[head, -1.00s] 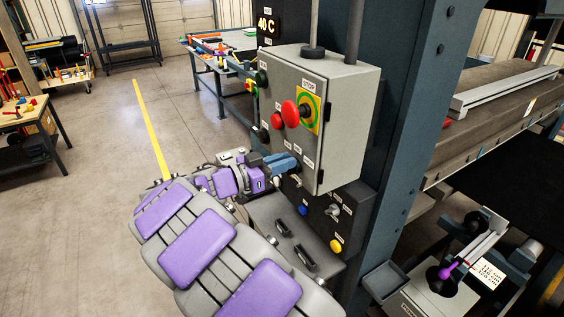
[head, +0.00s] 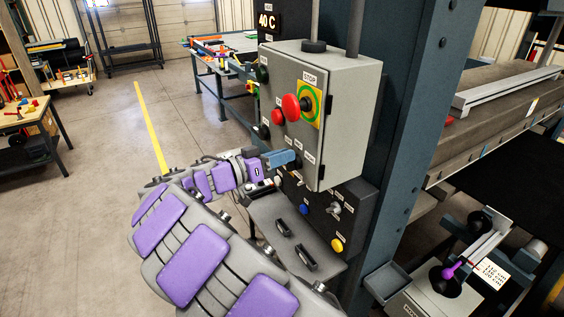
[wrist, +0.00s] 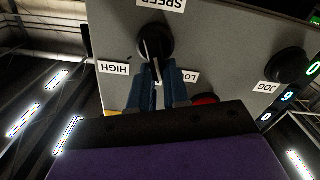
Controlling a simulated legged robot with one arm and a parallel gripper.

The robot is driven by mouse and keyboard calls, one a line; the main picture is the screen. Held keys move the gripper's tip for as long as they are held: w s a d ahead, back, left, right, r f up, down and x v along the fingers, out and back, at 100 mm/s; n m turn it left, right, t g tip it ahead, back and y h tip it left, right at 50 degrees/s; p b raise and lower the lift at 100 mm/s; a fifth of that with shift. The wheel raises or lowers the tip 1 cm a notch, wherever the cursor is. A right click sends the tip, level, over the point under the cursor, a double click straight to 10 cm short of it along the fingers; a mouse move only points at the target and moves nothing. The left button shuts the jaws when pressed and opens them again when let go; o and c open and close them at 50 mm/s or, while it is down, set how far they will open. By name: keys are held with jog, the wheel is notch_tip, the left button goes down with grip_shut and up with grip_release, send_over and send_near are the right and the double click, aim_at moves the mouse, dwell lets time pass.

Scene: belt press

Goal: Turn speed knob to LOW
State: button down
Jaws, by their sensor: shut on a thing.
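The speed knob (wrist: 155,42) is a round black knob with a pale pointer line, on the face of the grey control box (head: 348,110). In the wrist view the SPEED label (wrist: 161,4) shows upside down above it. The HIGH label (wrist: 114,68) is to its left and the LOW label (wrist: 190,77), partly covered, to its right. The pointer points nearly straight down in that view, between the two labels. My gripper (wrist: 158,80) has its blue fingers shut on the knob's handle. In the head view my gripper (head: 284,158) hides the knob at the box's lower front.
A red STOP button (head: 291,107) on a yellow plate sits above my gripper. A JOG button (wrist: 285,65) is on the box to the right in the wrist view. A dark lower panel (head: 350,205) with a yellow button (head: 337,245) and a handled grey shelf are below.

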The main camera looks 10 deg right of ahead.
jog(key=shift+w+a+f+n, duration=0.1)
jog(key=shift+w+n, duration=0.1)
jog(key=shift+n, duration=0.75)
jog(key=shift+w+a+f+n, duration=0.1)
jog(key=shift+w+f+n, duration=0.1)
jog(key=shift+n, duration=0.8)
jog(key=shift+w+f+n, duration=0.1)
jog(key=shift+w+n, duration=0.1)
jog(key=shift+n, duration=0.75)
jog(key=c, duration=1.5)
grip_release()
jog(key=shift+w, duration=0.1)
jog(key=o, duration=0.3)
jog(key=shift+w+a+f, duration=0.1)
jog(key=shift+w, duration=0.1)
jog(key=shift+o, duration=0.5)
jog(key=shift+s, duration=0.2)
